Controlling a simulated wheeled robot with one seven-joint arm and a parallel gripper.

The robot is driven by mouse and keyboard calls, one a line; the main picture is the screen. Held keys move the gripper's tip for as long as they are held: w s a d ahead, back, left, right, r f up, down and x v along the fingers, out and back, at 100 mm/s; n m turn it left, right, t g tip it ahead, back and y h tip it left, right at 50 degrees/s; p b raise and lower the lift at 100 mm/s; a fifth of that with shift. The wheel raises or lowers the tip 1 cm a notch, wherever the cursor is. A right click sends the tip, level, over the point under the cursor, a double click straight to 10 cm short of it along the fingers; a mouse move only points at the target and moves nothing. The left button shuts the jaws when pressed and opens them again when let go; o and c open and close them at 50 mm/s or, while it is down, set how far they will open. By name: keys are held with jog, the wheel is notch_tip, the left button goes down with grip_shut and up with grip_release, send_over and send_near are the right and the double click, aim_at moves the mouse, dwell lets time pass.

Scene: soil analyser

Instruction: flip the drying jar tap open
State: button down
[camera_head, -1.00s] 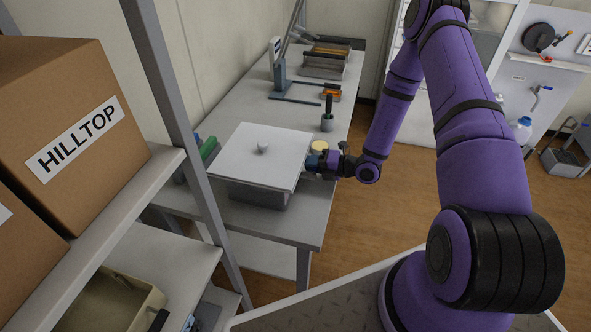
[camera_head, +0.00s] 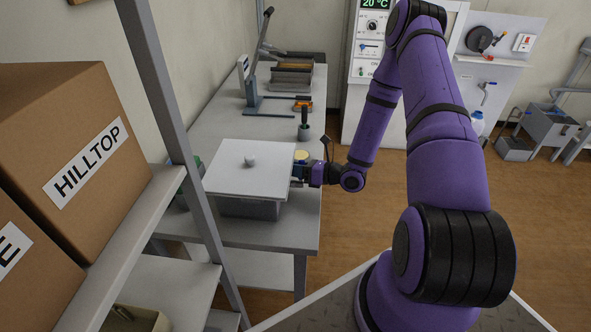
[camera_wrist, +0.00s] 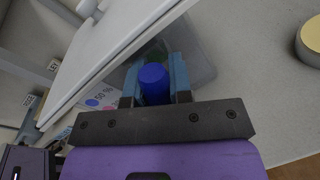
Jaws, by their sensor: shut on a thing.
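The drying jar is a grey box with a flat white lid (camera_head: 250,168) and a round knob, on the bench in the head view. The lid also fills the upper left of the wrist view (camera_wrist: 112,50). The tap is a blue round-ended piece (camera_wrist: 153,80) at the jar's side, under the lid's edge. My gripper (camera_wrist: 154,78) is shut on the tap, one blue finger on each side of it. In the head view my gripper (camera_head: 299,172) is at the jar's right side and the tap cannot be made out there.
A round tin with a yellowish top (camera_head: 302,156) stands just behind my gripper. A dark-handled tool (camera_head: 304,126) and a lever press (camera_head: 252,90) stand farther back on the bench. A shelf with a HILLTOP box (camera_head: 75,150) is at near left. Open floor lies right of the bench.

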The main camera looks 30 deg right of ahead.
jog(key=shift+s+a+r+n+t, duration=0.15)
jog(key=shift+s+a+n, duration=0.1)
jog(key=shift+n, duration=0.4)
jog(key=shift+s+a+r+n+t, duration=0.15)
jog(key=shift+s+n, duration=0.1)
jog(key=shift+n, duration=0.4)
jog(key=shift+f, duration=0.1)
jog(key=c, duration=1)
grip_release()
jog(key=shift+c, duration=0.2)
jog(key=shift+s+d, duration=0.1)
jog(key=shift+d, duration=0.05)
jog(key=v, duration=1)
jog(key=shift+s+d, duration=0.15)
jog(key=shift+s, duration=0.1)
